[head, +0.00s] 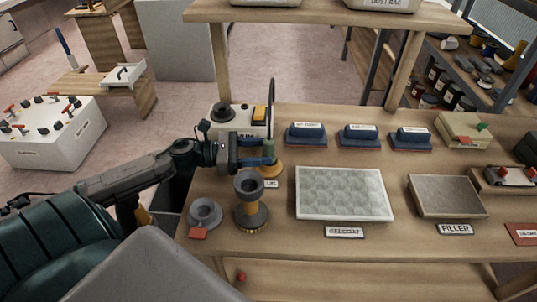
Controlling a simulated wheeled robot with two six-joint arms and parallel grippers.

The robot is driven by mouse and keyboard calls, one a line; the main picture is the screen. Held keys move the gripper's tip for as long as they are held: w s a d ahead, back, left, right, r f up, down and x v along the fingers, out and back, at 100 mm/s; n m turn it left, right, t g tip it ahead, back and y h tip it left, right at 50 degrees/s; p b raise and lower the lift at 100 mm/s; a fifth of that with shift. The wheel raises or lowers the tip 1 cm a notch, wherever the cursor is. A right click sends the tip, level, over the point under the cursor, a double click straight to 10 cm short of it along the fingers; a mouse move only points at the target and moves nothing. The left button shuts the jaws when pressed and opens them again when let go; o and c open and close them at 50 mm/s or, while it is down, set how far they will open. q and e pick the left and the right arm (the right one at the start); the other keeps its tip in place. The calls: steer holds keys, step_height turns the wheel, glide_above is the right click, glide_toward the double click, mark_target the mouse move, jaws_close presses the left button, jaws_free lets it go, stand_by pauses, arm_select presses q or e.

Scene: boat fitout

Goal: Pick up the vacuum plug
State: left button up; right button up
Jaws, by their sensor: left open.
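My left gripper (262,153) reaches in from the left, over the left end of the wooden bench. It is open, just in front of a white box (228,117) with a black knob and a yellow switch. The box's label is partly covered and ends in "UM". My right gripper is not in view.
A dark funnel-topped stand (250,207) and a grey ring-shaped piece (205,213) stand close in front of the gripper. A pale patterned panel (343,193), blue-handled blocks (307,133) and a filler tray (446,197) lie to the right. A shelf (320,15) spans above.

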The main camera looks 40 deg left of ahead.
mark_target(276, 160)
arm_select(q)
steer(key=shift+w+d, duration=0.3)
steer(key=shift+w, duration=0.1)
steer(key=shift+p+x, duration=0.35)
steer(key=shift+x, duration=0.55)
steer(key=shift+w+d+f, duration=0.2)
steer(key=shift+w+d, duration=0.3)
steer(key=shift+w, duration=0.05)
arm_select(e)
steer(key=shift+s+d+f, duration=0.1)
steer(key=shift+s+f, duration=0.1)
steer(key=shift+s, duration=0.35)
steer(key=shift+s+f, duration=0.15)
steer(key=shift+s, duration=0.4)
arm_select(q)
jaws_close()
steer(key=shift+r, duration=0.1)
